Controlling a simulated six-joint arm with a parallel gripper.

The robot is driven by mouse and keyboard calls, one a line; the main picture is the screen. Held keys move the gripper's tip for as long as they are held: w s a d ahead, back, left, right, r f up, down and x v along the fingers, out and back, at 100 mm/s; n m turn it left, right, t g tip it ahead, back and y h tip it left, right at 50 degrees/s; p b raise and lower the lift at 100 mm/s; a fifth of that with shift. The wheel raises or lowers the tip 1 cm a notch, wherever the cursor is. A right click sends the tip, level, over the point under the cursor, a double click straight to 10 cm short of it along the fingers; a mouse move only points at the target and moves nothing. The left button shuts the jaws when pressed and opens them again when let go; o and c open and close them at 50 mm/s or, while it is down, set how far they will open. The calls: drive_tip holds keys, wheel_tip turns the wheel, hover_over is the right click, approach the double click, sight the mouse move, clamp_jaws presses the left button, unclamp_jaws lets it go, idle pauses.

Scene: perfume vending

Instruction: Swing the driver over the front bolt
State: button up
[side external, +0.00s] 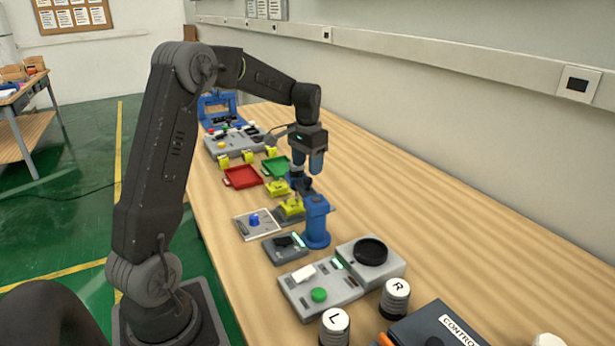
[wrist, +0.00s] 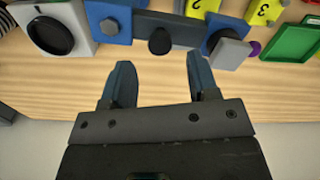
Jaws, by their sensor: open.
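A blue post (side external: 316,222) stands on the bench in the side external view. In the wrist view, a dark grey bar (wrist: 187,32) runs from a blue block (wrist: 108,22) at the left to another blue part with a grey block (wrist: 229,50) at the right. A black knob (wrist: 160,42) sits at the bar's middle. It looks like the driver's swing arm. My gripper (side external: 308,172) is above the bench beside the post. In the wrist view my gripper (wrist: 160,72) is open and empty, its fingers short of the bar. I cannot make out the front bolt.
Red (side external: 242,177) and green (side external: 276,167) trays lie behind. A grey panel with a green button (side external: 319,295) stands nearer the camera. The bench's wall side is clear.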

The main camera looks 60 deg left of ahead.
sight(307, 178)
drive_tip(key=shift+f, duration=2.1)
clamp_jaws()
